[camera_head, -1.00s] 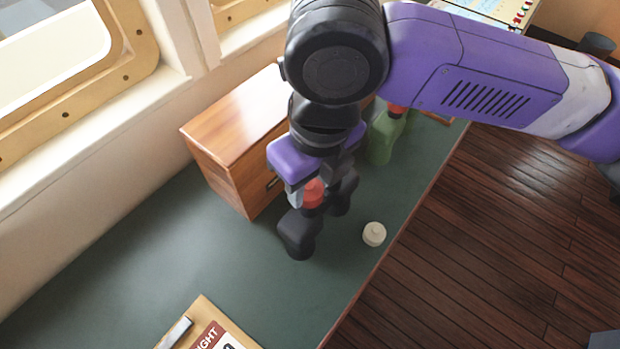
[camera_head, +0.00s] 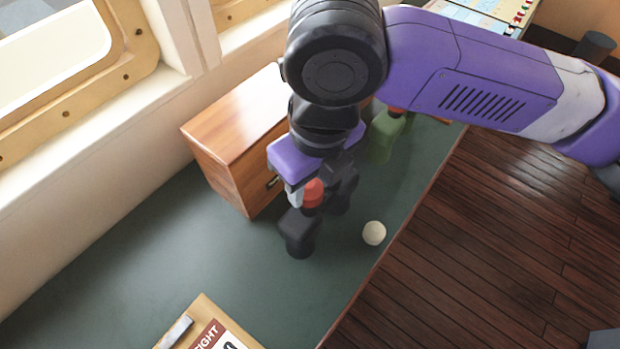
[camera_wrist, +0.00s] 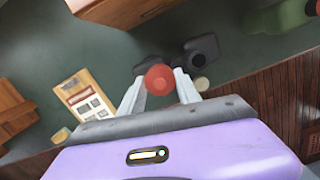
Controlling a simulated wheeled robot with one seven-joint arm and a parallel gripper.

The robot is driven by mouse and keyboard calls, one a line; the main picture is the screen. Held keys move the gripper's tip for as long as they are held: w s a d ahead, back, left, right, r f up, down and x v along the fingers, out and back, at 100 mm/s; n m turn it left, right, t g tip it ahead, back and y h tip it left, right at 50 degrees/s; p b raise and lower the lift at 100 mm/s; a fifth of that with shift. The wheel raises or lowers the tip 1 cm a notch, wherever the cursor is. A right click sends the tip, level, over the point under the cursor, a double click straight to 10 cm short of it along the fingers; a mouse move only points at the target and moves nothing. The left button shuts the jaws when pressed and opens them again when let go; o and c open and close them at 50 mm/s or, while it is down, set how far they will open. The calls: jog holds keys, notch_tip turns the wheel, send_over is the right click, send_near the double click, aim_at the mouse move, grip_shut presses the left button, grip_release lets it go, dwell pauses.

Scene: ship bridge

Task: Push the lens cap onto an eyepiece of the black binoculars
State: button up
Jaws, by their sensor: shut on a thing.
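The red lens cap (camera_head: 313,192) is held between the fingers of my gripper (camera_wrist: 158,86), which points down at the counter. The cap also shows in the wrist view (camera_wrist: 158,79). The black binoculars (camera_head: 298,234) stand on the green counter under my gripper, and one barrel shows clearly in the wrist view (camera_wrist: 203,49). The cap hides part of the binoculars in the wrist view, and my fingers and wrist cover part of them in the head view. I cannot tell whether the cap touches an eyepiece.
A small cream round object (camera_head: 374,233) lies right of the binoculars near the counter edge. A wooden drawer box (camera_head: 230,150) stands behind left. A green container (camera_head: 384,138) stands behind. A clipboard (camera_head: 211,322) lies at the front. The counter (camera_head: 150,260) at left is clear.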

jog(key=shift+f+b, duration=0.4)
jog(key=shift+f, duration=0.4)
dwell(0.9)
jog(key=o, duration=1.8)
jog(key=shift+r+p, duration=2.85)
jog(key=shift+r, duration=0.7)
